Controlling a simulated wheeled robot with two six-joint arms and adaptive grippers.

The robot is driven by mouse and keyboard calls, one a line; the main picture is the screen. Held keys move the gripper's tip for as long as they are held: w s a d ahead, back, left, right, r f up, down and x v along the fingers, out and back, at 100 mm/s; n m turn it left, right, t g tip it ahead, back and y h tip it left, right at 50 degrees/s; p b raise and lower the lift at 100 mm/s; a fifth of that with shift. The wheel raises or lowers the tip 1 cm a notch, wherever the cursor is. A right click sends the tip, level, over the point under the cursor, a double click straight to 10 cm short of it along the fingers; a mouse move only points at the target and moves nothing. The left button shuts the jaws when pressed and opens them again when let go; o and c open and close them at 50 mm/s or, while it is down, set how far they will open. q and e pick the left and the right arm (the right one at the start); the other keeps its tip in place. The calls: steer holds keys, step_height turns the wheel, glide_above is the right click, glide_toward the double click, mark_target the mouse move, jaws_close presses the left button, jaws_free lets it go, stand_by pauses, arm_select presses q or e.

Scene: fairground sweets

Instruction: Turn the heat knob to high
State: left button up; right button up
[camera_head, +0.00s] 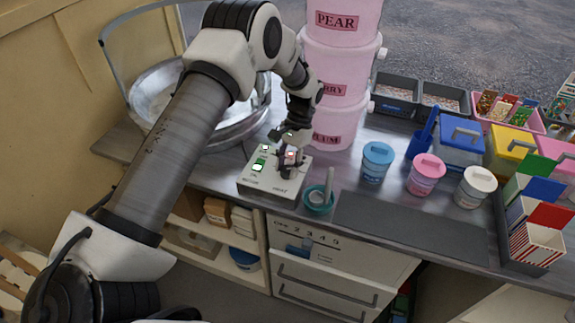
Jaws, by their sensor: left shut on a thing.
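A pale control box (270,185) stands near the counter's front edge, with lit green switches (259,164) on its left part. The word HEAT seems to be printed on its front right. My left gripper (288,165) points down over the right part of the box and is shut on the heat knob. The knob is mostly hidden by the fingers, so its setting cannot be read. A small reddish light shows by the fingers. My right gripper is not in view.
A teal bowl with a grey handle (319,197) stands just right of the box. Stacked pink tubs (340,70) rise behind it, and a large metal bowl (150,90) is behind left. Blue, pink and white lidded pots (376,163) stand to the right.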

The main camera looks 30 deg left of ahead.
arm_select(q)
steer(key=o, duration=1.1)
steer(key=shift+o, duration=0.2)
steer(key=v, duration=1.2)
steer(key=shift+f, duration=0.1)
